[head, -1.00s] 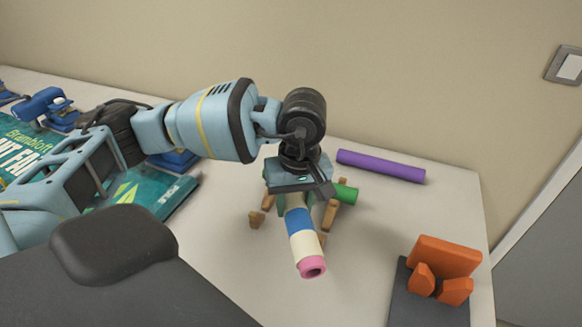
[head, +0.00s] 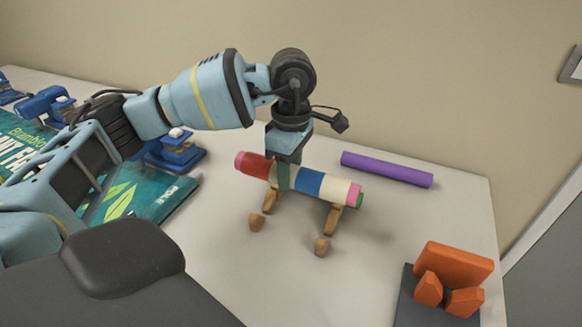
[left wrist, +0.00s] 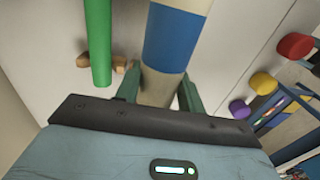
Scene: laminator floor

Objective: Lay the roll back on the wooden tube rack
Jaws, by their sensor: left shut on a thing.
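The roll (head: 311,183) is banded red, white, blue and cream with pink ends. My left gripper (head: 284,180) is shut around its middle, and the left wrist view shows the roll (left wrist: 178,38) between the fingers. The wooden tube rack (head: 333,218) is below the roll, with its light wooden pegs standing out in front. A green tube (head: 360,200) shows behind the roll's right end; it also shows in the left wrist view (left wrist: 98,40), beside the held roll. I cannot tell whether the held roll touches the rack. My right gripper is not in view.
A purple tube (head: 387,169) lies on the table behind to the right. An orange holder (head: 453,264) stands on a dark mat at the front right. Blue devices (head: 172,152) and a teal printed sheet (head: 140,196) are at the left. The table in front of the rack is clear.

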